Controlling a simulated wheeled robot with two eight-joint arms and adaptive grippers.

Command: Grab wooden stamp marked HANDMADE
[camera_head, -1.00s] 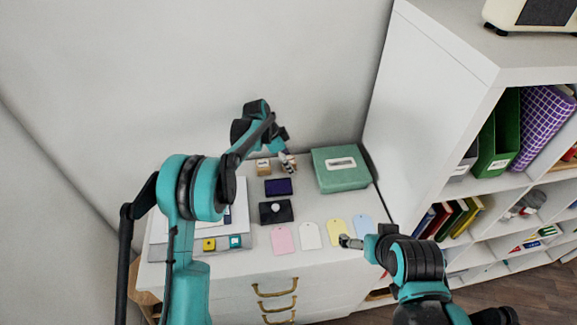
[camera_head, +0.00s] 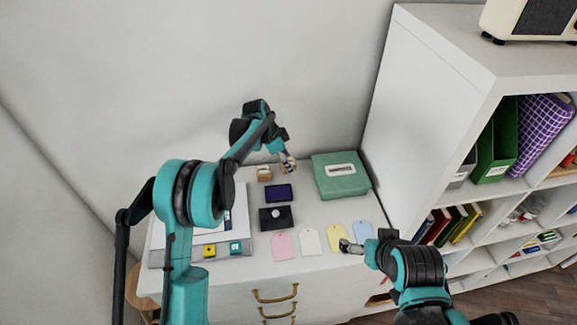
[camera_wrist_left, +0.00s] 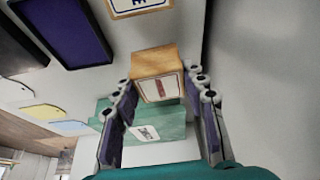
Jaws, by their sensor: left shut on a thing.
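My left gripper (camera_head: 289,163) is shut on a wooden stamp near the back of the white cabinet top. In the left wrist view this stamp (camera_wrist_left: 157,62) is a light wooden block between the fingertips (camera_wrist_left: 160,95). Its pale label carries a reddish mark too blurred to read. A second wooden stamp (camera_head: 264,173) stands just left of the gripper, and part of its dark-lettered label shows in the wrist view (camera_wrist_left: 135,5). My right gripper (camera_head: 350,247) is over the cabinet's front edge by the yellow tag; its jaw opening is unclear.
A green box (camera_head: 341,181) stands right of the left gripper. A purple ink pad (camera_head: 278,193) and a black pad (camera_head: 270,218) lie in front. Several paper tags (camera_head: 310,241) lie along the front edge. A white shelf unit (camera_head: 425,130) rises at right.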

